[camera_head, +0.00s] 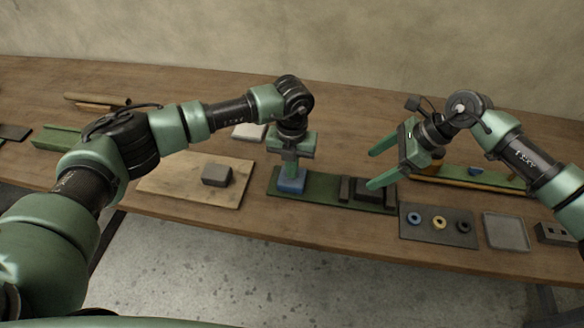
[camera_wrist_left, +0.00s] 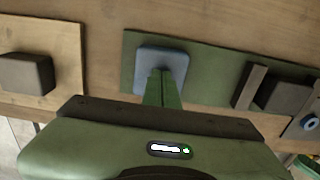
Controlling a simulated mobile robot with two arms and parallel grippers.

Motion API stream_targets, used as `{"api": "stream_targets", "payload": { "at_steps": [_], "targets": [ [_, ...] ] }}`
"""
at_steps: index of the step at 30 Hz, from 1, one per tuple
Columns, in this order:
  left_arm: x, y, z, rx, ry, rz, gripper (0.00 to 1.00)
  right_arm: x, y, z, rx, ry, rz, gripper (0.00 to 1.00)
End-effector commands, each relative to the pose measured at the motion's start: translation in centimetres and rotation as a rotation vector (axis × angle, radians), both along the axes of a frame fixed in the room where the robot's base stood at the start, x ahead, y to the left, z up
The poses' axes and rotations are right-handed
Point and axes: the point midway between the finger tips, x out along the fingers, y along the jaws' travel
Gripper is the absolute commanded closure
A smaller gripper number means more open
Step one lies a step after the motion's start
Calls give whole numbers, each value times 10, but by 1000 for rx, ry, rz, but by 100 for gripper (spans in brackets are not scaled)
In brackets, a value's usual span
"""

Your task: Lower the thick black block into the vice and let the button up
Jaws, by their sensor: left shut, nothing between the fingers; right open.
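The vice has a green base (camera_head: 322,196) with a blue button (camera_head: 291,182) at its left end and an upright jaw (camera_head: 347,189) to the right. A thick dark block (camera_head: 374,198) sits beside that jaw; the left wrist view shows this block (camera_wrist_left: 286,93) between two upright strips. My left gripper (camera_head: 290,173) is shut and empty, pointing down with its tips at the button; how far the button is pressed I cannot tell. My right gripper (camera_head: 371,169) is open, its fingers above the block, the near one partly covering it.
A wooden board (camera_head: 170,181) with a dark grey block (camera_head: 216,174) lies left of the vice. A dark mat with several rings (camera_head: 439,222), a grey tray (camera_head: 506,231) and a holed block (camera_head: 555,233) lie to the right. A green rail (camera_head: 56,138) is at the left.

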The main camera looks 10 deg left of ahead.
Motion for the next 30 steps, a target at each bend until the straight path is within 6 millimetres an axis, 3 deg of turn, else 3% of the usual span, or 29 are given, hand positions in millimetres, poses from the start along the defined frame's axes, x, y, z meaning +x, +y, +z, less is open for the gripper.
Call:
{"api": "stream_targets", "payload": {
  "at_steps": [8, 30],
  "targets": [
    [-3, 0, 0, 2, 9, -2, 100, 0, 0, 2, 0, -1, -1, 18],
    [-1, 0, 47, 0, 2, 0, 100, 0, 0, 30, 0, -1, 1, 18]
  ]
}}
